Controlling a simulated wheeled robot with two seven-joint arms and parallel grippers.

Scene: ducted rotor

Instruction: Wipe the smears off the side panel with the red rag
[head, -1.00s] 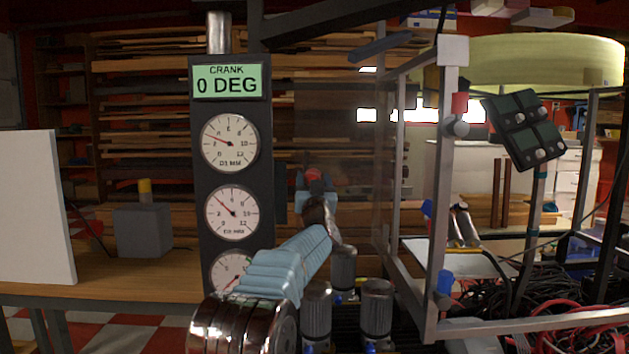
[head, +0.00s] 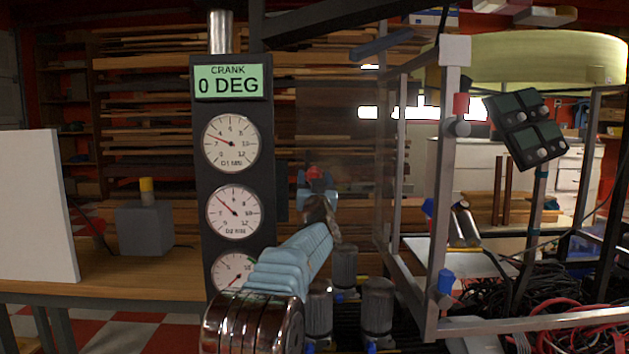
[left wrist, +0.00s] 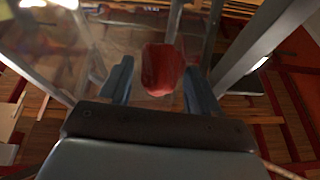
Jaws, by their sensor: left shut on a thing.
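My left gripper (head: 317,180) is at the end of the blue and chrome arm that comes up from the bottom of the head view. It is shut on the red rag (head: 315,172), which shows as a small red patch at its tip. In the left wrist view the red rag (left wrist: 163,70) is a bunched lump between the two blue fingers. A see-through, hazy side panel (head: 352,125) stands beyond and around the gripper, inside the metal frame. I cannot tell whether the rag touches the panel. Single smears are not clear. My right gripper is not in view.
A dark gauge column (head: 233,175) with a green crank display stands left of the gripper. A metal frame post (head: 445,180) and a dark keypad (head: 525,130) are at right. Several grey cylinders (head: 377,308) stand below. A grey box (head: 145,228) is on the bench.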

